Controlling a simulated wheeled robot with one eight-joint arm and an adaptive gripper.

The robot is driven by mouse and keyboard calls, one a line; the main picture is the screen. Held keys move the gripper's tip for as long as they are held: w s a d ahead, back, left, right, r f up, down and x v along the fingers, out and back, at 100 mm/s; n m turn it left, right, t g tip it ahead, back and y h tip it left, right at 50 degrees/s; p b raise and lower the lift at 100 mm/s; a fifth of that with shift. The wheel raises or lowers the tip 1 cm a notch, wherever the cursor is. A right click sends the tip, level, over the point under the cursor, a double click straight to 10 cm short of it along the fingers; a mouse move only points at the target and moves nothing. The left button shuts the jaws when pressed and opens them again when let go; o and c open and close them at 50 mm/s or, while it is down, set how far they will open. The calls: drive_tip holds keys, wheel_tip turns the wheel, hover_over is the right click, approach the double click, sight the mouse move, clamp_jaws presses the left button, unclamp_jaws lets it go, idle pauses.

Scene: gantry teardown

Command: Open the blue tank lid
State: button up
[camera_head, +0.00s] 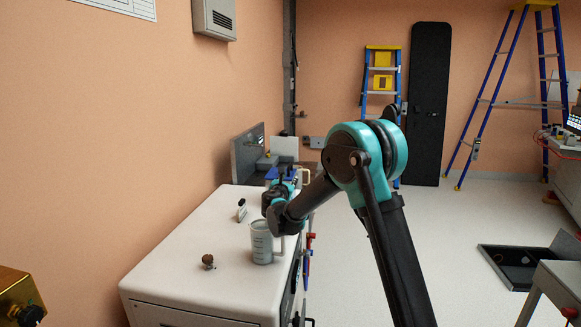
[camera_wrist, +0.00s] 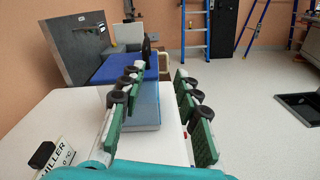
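The blue tank lid (camera_wrist: 118,70) lies ahead of my gripper in the wrist view, over a see-through pale blue tank (camera_wrist: 147,108). I cannot tell whether the lid is fully shut. My gripper (camera_wrist: 160,70) is open, with its two green-padded fingers apart and nothing held between them. The left finger overlaps the lid and tank in the picture; contact is not clear.
On the white cabinet top (camera_head: 190,262) stand a grey measuring jug (camera_head: 262,243), a small brown knob (camera_head: 207,260) and a chiller label stand (camera_head: 241,210). A grey upright panel (camera_head: 246,155) stands behind. A black open tray (camera_head: 510,262) lies on the floor at right.

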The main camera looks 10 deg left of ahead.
sight(290, 165)
drive_tip(key=shift+n+y, duration=0.3)
drive_tip(key=shift+n, duration=0.3)
drive_tip(key=w, duration=0.6)
drive_tip(key=w+a, duration=0.1)
drive_tip(key=w, duration=1)
drive_tip(key=shift+w+a, duration=0.35)
drive_tip(key=shift+a, duration=0.05)
drive_tip(key=shift+c, duration=0.2)
clamp_jaws()
